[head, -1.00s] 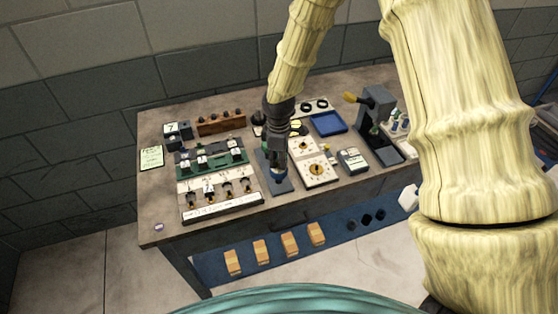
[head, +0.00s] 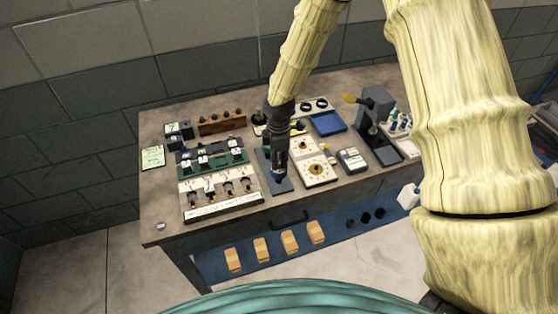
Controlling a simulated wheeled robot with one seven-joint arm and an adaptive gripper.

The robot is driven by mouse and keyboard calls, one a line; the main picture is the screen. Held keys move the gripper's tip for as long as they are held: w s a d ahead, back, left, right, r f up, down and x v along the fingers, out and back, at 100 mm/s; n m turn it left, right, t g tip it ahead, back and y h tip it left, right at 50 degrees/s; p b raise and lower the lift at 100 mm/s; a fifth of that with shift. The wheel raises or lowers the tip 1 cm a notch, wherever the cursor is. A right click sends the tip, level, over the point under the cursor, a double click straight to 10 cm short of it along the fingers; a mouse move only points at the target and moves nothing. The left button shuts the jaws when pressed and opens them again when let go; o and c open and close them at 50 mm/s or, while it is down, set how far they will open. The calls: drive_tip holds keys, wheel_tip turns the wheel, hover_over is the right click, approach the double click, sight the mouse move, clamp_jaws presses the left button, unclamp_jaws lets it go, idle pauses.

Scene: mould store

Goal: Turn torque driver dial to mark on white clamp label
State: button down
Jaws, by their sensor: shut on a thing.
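My gripper (head: 279,174) points down over a small grey-blue plate (head: 283,188) in the middle of the bench. It is shut on a small blue part, which looks like the torque driver's dial (head: 278,177). The fingers hide most of the driver, and the dial's marks are too small to read. To the left, a green rack (head: 213,161) carries several pale blocks with labels. In front of it, a white panel (head: 222,197) holds several dark clamps with small tags. I cannot tell which label is the white clamp's.
Right of the gripper are two white dial plates (head: 317,171), a grey meter (head: 352,160), a blue tray (head: 327,123) and a dark press-like stand (head: 376,112). A wooden block rack (head: 221,124) is at the back. A pale green note (head: 152,157) lies at the left edge.

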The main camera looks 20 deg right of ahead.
drive_tip(key=shift+n+p, duration=0.4)
drive_tip(key=shift+n, duration=0.7)
drive_tip(key=shift+r+n+p, duration=0.1)
drive_tip(key=shift+n+p, duration=0.2)
drive_tip(key=shift+n, duration=1.7)
drive_tip(key=n, duration=0.2)
drive_tip(key=shift+n, duration=0.4)
drive_tip(key=c, duration=1.8)
unclamp_jaws()
drive_tip(key=o, duration=0.9)
drive_tip(key=shift+o, duration=0.2)
